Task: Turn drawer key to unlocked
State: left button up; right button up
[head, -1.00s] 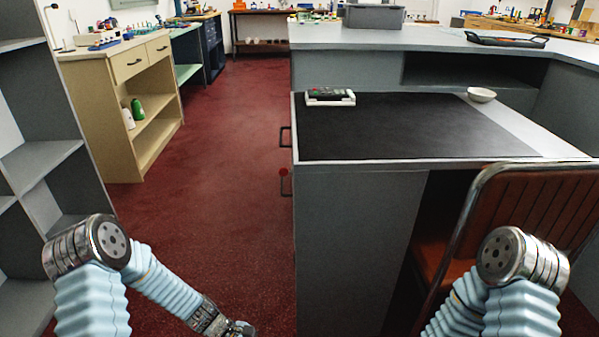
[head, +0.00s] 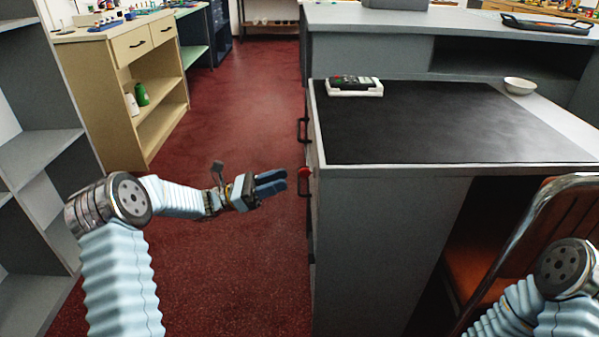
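The drawer key shows as a small red piece (head: 304,172) on the left side of the grey desk, near a dark drawer handle. It is seen nearly edge-on, so I cannot tell which way it is turned. My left gripper (head: 285,180) is just left of the red key, apart from it, with its two blue fingers pointing right. A narrow gap shows between the fingers, and nothing is seen between them. My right gripper is out of view; only part of my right arm shows at the lower right.
The desk (head: 385,172) carries a dark mat, a white-cased device (head: 354,88) and a white bowl (head: 520,86). Another dark handle (head: 303,130) is on the desk's left side. An orange chair (head: 545,240) stands at right. Red floor is clear left of the desk.

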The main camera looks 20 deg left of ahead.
pick_arm(q)
jog(key=x, duration=0.6)
grip_shut()
